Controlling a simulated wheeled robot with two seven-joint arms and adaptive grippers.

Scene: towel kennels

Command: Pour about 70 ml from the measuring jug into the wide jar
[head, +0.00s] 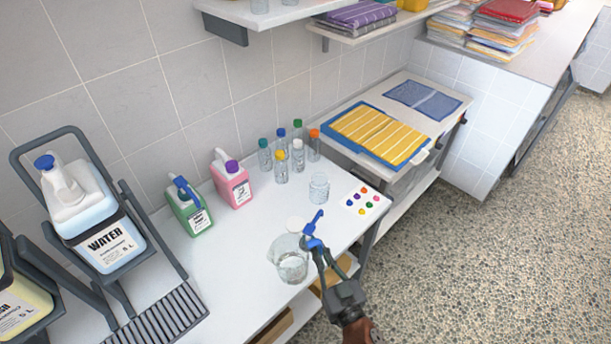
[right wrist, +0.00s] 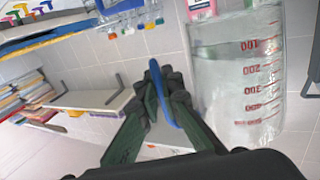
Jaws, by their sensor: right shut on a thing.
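The clear measuring jug (head: 291,264) is at the front edge of the white table in the head view. It fills the right side of the right wrist view (right wrist: 240,85), with red scale marks that read upside down. My right gripper (head: 313,244) is shut on its blue handle (head: 315,221), which also shows between the fingers in the right wrist view (right wrist: 166,100). I cannot tell whether the jug touches the table. The clear wide jar (head: 319,187) stands upright farther back. My left gripper is not in view.
Green (head: 190,206) and pink (head: 232,181) jugs stand by the wall. A water canister (head: 95,225) is at left.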

